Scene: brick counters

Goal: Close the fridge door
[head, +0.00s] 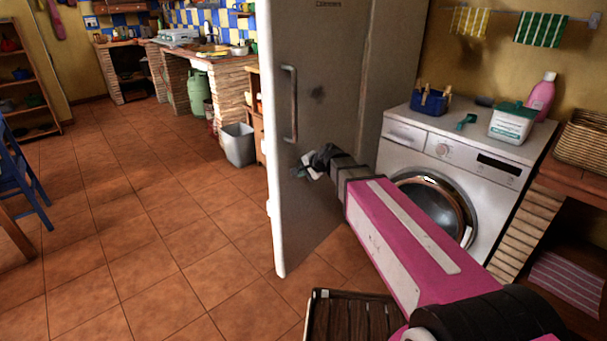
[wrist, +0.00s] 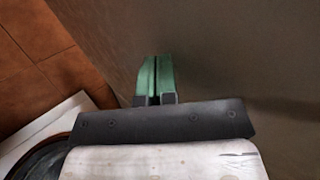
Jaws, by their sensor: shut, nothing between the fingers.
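The fridge door (head: 322,70) stands swung open in the head view, its grey outer face toward my arm and its pale edge at the left. A vertical handle (head: 289,103) is near that edge. My gripper (head: 299,172) is shut and empty, at the door's outer face below the handle. In the wrist view my green fingers (wrist: 154,75) lie together against the grey door face (wrist: 230,50); I cannot tell whether they touch it. The fridge's side (head: 396,60) shows behind the door to the right. The fridge interior is hidden.
A slatted wooden crate (head: 345,320) is on the floor below my arm. A grey bin (head: 239,146) and brick counters are beyond the door.

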